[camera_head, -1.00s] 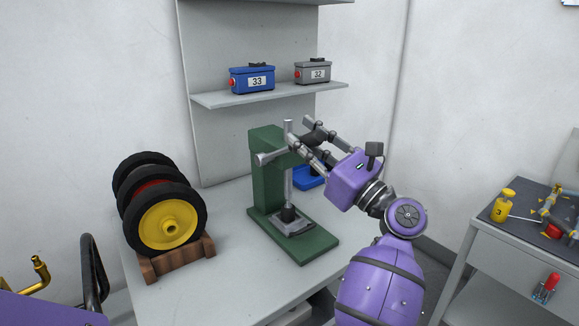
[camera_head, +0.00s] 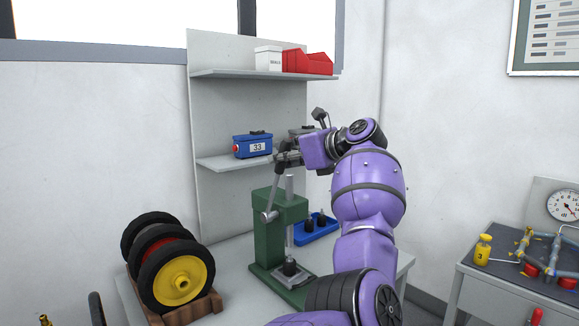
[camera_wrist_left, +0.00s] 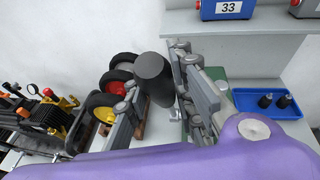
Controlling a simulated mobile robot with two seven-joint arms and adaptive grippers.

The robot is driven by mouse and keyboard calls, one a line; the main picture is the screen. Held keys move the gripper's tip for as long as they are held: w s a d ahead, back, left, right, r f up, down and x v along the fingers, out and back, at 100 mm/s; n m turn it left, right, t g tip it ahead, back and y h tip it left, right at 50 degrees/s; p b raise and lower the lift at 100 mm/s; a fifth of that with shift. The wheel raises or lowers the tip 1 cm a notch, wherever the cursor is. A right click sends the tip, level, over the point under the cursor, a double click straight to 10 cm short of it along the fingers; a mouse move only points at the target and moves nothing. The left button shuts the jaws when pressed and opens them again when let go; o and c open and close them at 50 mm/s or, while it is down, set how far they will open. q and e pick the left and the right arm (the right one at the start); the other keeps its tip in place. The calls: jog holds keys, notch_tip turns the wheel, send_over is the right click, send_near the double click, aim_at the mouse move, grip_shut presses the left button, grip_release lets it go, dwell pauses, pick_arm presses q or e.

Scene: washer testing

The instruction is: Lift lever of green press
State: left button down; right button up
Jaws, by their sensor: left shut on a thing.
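The green press (camera_head: 282,230) stands on the grey table, its base partly hidden behind my arm. Its lever (camera_head: 273,190) rises steeply from the pivot on the press's side. My left gripper (camera_head: 284,157) is at the lever's upper end, above the press, and is shut on it. In the left wrist view, the lever's dark round handle (camera_wrist_left: 153,75) shows between the fingers of my left gripper (camera_wrist_left: 160,102). The press (camera_wrist_left: 215,73) is mostly hidden behind the fingers there. My right gripper is not in view.
A stand with black, red and yellow wheels (camera_head: 181,280) is left of the press. A blue tray (camera_head: 318,231) lies behind it. The shelf (camera_head: 215,163) with a blue box (camera_head: 253,146) is close behind my gripper. A side table (camera_head: 475,277) stands at right.

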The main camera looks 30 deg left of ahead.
pick_arm(q)
jog(key=shift+w+a+r+h, duration=0.25)
jog(key=shift+a+r+h, duration=0.1)
jog(key=shift+a, duration=0.3)
jog(key=shift+w+a+r+h, duration=0.2)
jog(key=shift+a+h, duration=0.15)
jog(key=shift+a, duration=0.25)
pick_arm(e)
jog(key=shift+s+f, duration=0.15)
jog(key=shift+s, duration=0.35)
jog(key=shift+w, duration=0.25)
pick_arm(q)
jog(key=c, duration=1.7)
grip_release()
jog(key=shift+a, duration=0.1)
jog(key=shift+o, duration=1.1)
jog(key=shift+a+f, duration=0.1)
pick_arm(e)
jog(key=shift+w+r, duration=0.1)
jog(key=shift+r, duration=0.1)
pick_arm(q)
jog(key=shift+d, duration=0.6)
jog(key=v, duration=1.1)
jog(key=shift+r, duration=0.2)
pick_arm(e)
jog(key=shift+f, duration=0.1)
